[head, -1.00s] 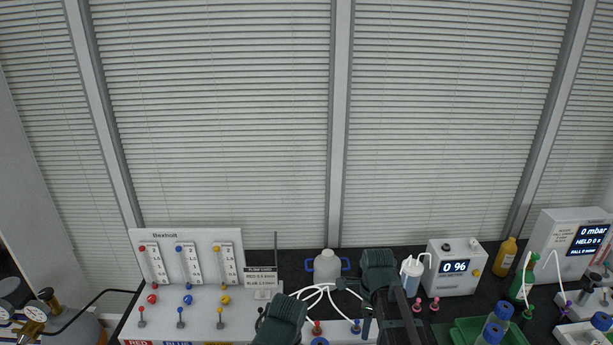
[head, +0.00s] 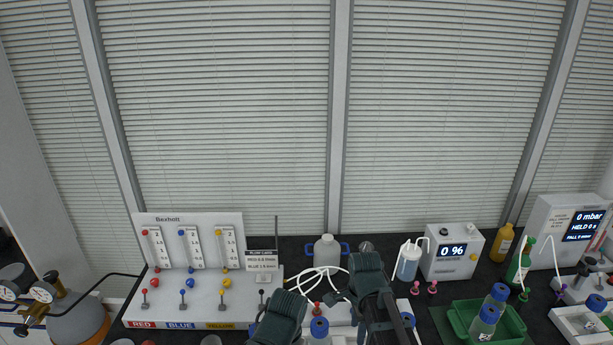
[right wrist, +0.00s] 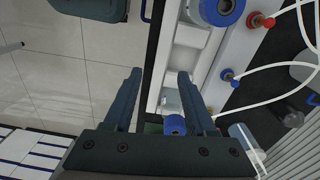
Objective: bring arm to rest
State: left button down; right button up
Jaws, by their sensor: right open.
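My right gripper (right wrist: 160,80) is open and empty in the right wrist view.
A gas panel (head: 200,270) with red, blue and yellow valves stands left. A white jug (head: 326,252), a display box (head: 453,252) reading 0 %, and a green tray (head: 462,322) with bottles stand along the bench. Tiled floor (right wrist: 55,65) lies open left of the right gripper.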

jog(key=s+a+f+n+b, duration=0.3)
jog(key=s+f+n+b, duration=0.1)
jog(key=n, duration=0.6)
jog(key=s+a+f+n+h+b, duration=0.1)
jog(key=s+a+f+n+b, duration=0.3)
jog(key=s+n, duration=0.3)
jog(key=n, duration=0.3)
jog(key=shift+s+a+f, duration=0.2)
jog(key=shift+f, duration=0.1)
jog(key=shift+w, duration=0.15)
